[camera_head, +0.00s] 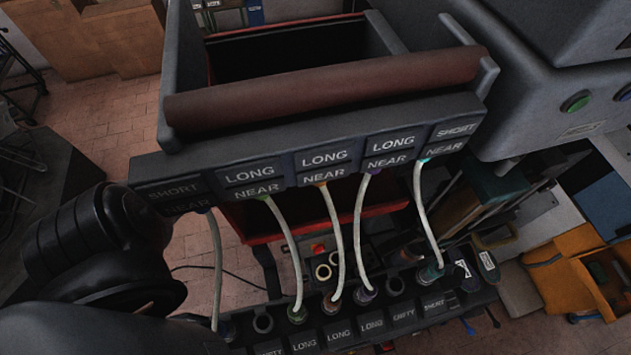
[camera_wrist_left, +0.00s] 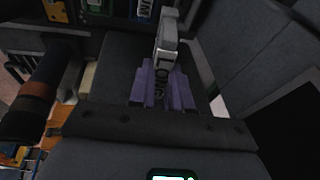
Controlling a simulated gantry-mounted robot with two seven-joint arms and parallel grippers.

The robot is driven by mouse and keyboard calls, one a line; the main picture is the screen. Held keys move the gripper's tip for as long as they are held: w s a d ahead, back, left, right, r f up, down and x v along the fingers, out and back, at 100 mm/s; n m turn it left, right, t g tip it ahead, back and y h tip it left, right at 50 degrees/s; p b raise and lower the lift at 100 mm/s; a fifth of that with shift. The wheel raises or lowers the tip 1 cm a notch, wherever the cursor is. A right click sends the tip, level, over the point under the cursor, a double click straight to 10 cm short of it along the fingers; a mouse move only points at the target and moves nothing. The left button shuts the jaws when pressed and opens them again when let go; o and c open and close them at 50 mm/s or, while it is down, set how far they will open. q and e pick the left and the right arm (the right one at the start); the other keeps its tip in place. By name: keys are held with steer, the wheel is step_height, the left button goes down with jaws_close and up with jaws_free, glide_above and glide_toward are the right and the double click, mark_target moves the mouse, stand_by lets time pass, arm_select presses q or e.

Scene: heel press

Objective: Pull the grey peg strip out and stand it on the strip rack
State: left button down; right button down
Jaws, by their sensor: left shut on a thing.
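In the left wrist view, the purple fingers of my left gripper (camera_wrist_left: 161,88) are shut on a light grey upright piece, which I take for the grey peg strip (camera_wrist_left: 167,42). I cannot single out the strip rack with certainty. My right gripper is not in view.
A dark panel (camera_head: 253,173) labelled SHORT, LONG and NEAR spans the head view. Pale cables (camera_head: 335,245) hang from it to a lower row of labelled sockets (camera_head: 372,323). A brown roller (camera_head: 325,88) lies above the panel. A grey machine (camera_head: 545,95) stands at the right.

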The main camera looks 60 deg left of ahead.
arm_select(q)
steer(key=w+d+r, duration=0.2)
steer(key=d+r, duration=0.2)
steer(key=r, duration=0.4)
steer(key=shift+w, duration=0.4)
steer(key=shift+d+r, duration=0.1)
steer(key=shift+r, duration=0.05)
stand_by(0.3)
steer(key=shift+s+f+b, duration=0.15)
steer(key=shift+f+b, duration=1.35)
steer(key=shift+f, duration=0.25)
